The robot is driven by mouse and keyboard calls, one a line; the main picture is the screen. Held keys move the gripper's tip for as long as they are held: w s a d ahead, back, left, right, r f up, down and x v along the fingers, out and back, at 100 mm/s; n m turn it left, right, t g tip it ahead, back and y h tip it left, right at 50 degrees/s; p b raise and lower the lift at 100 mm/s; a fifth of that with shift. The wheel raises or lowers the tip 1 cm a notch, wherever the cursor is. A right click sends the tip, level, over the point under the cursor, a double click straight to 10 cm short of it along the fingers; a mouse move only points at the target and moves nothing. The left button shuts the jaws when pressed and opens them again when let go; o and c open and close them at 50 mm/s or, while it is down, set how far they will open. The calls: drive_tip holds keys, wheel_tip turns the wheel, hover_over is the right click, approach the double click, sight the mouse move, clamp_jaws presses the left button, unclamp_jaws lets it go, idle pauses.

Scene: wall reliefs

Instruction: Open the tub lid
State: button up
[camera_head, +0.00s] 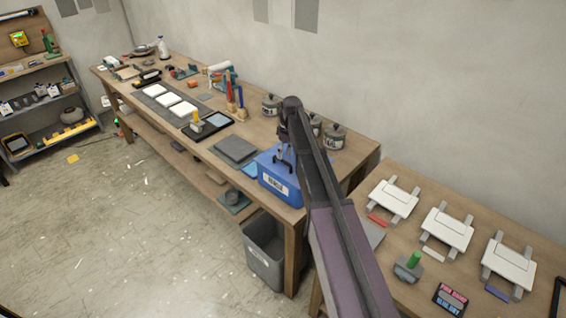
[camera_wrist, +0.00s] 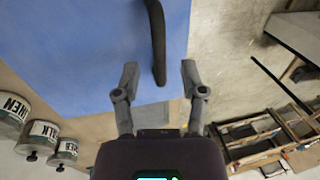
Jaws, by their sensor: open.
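The blue tub (camera_head: 268,181) stands near the front right corner of the long wooden bench and carries a pale label with dark lettering. Its flat blue lid (camera_wrist: 95,45) fills much of the upper left of the wrist view. A dark curved handle (camera_wrist: 157,35) runs across the lid. My gripper (camera_head: 283,168) is over the lid, pointing down. In the wrist view its two fingers (camera_wrist: 160,72) are spread apart, with the near end of the handle showing between their tips. I cannot tell whether the fingers touch it. The inside of the tub is hidden.
Labelled grey pots (camera_head: 334,137) stand behind the tub, partly behind my arm. Dark grey slabs (camera_head: 235,150) lie left of it. A grey bin (camera_head: 264,262) stands on the floor below. A second table (camera_head: 400,235) on the right holds white plates on brackets.

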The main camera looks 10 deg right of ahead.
drive_tip(key=shift+s+a+f+b, duration=0.1)
drive_tip(key=shift+a+f+b, duration=0.1)
drive_tip(key=shift+f+b, duration=0.7)
drive_tip(key=shift+f, duration=0.15)
clamp_jaws()
